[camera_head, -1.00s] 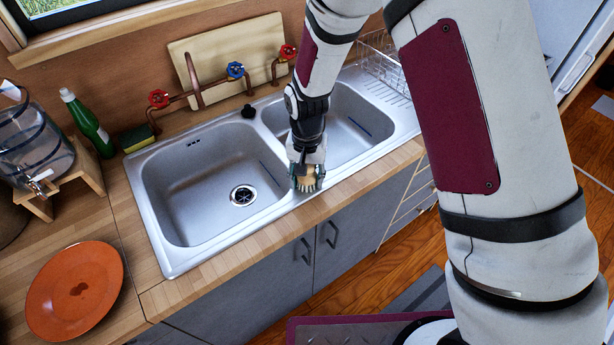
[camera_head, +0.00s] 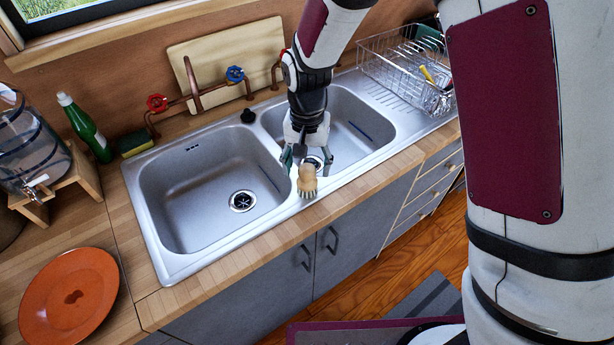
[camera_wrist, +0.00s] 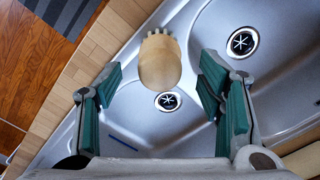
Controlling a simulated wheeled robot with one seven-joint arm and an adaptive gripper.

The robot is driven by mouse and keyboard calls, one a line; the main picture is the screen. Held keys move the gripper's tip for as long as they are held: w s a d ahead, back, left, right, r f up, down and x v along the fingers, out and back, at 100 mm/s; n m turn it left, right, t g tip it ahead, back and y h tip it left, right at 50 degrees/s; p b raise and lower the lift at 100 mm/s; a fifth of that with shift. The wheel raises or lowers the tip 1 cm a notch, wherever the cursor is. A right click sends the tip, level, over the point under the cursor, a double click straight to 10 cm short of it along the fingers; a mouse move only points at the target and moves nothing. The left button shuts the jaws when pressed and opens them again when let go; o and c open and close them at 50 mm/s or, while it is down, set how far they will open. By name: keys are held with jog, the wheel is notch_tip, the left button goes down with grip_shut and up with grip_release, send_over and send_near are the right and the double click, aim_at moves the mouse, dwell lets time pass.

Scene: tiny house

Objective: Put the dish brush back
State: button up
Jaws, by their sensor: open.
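The dish brush (camera_head: 307,181) has a round wooden head with pale bristles. It sits at the front rim of the sink, by the divider between the two basins. In the wrist view the brush (camera_wrist: 159,62) shows its wooden top, with bristles toward the upper edge, and lies ahead of the fingertips. My gripper (camera_head: 306,160) is open just above and behind the brush, apart from it. In the wrist view my gripper (camera_wrist: 158,75) shows both green-padded fingers spread wide, with nothing between the pads.
The double sink (camera_head: 165,262) is empty. A wire dish rack (camera_head: 400,68) with a few items stands at the right. A green bottle (camera_head: 86,128), a sponge (camera_head: 135,141), a water dispenser (camera_head: 28,140) and an orange plate (camera_head: 72,297) are at the left. Copper taps (camera_head: 192,85) line the back.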

notch_tip(320, 180, up, 5)
jog(key=shift+r, duration=0.15)
jog(key=shift+d+r, duration=0.2)
jog(key=shift+r, duration=0.15)
jog(key=s+d+r+t, duration=0.1)
jog(key=s+d+r, duration=0.15)
jog(key=r, duration=0.25)
jog(key=s+d+r+n+t, duration=0.1)
jog(key=s+d+r, duration=0.1)
jog(key=d+r, duration=0.25)
jog(key=s+d+r+t, duration=0.1)
jog(key=s+d+r, duration=0.15)
jog(key=r, duration=0.25)
jog(key=s+d+r+t, duration=0.1)
jog(key=s+d+r, duration=0.2)
jog(key=s, duration=0.3)
jog(key=s+d+r+n+t, duration=0.1)
jog(key=s+d+r, duration=0.1)
jog(key=s+d, duration=0.3)
jog(key=shift+s+r+t, duration=0.3)
jog(key=shift+s+r, duration=0.1)
jog(key=shift+s, duration=0.4)
jog(key=shift+d, duration=0.1)
